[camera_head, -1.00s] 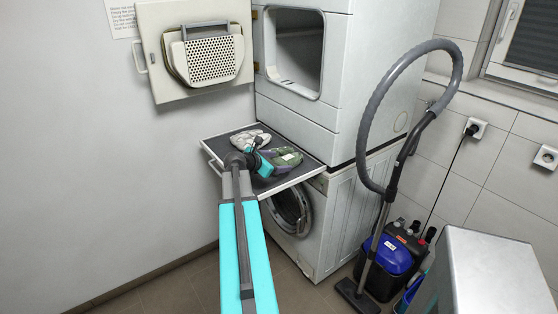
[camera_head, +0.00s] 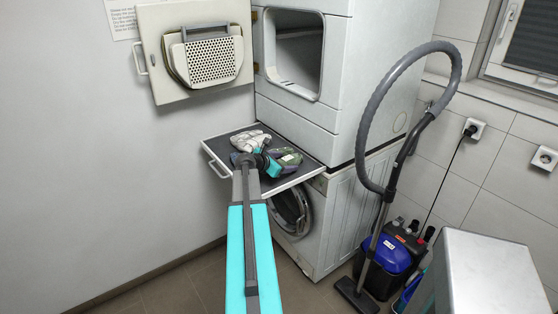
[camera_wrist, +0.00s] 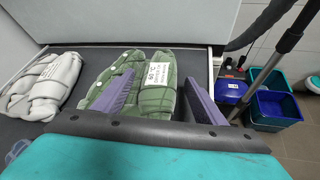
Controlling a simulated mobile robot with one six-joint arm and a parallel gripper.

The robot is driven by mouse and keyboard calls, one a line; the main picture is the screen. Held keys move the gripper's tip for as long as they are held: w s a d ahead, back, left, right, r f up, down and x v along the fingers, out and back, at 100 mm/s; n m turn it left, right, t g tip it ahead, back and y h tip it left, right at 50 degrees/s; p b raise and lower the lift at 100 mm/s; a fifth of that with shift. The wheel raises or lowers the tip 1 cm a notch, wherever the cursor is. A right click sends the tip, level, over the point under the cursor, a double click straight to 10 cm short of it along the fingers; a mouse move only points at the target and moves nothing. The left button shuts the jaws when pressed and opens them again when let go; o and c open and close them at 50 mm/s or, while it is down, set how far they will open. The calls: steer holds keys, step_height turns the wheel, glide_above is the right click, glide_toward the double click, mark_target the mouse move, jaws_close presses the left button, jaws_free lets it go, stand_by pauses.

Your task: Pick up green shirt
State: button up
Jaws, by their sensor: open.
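The green shirt (camera_wrist: 150,78) lies folded on the dark pull-out shelf (camera_wrist: 88,60), with a white paper label on top. In the head view the green shirt (camera_head: 289,155) is at the right side of the shelf, partly hidden by my arm. My gripper (camera_wrist: 158,98) is open. In the wrist view its left purple finger overlaps the shirt's left part and its right finger is by the shirt's right edge. I cannot tell whether the fingers touch the cloth. In the head view my gripper (camera_head: 270,163) is at the shirt's near left side.
A folded whitish garment (camera_head: 250,141) lies on the shelf left of the shirt. The open dryer (camera_head: 295,55) stands above, its door (camera_head: 195,60) swung left. The washing machine (camera_head: 325,235) is below. A vacuum cleaner (camera_head: 390,250) stands at the right.

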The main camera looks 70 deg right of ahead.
steer(key=shift+s+d+f, duration=0.1)
steer(key=shift+d+f, duration=0.1)
steer(key=shift+d, duration=0.2)
steer(key=c, duration=1.3)
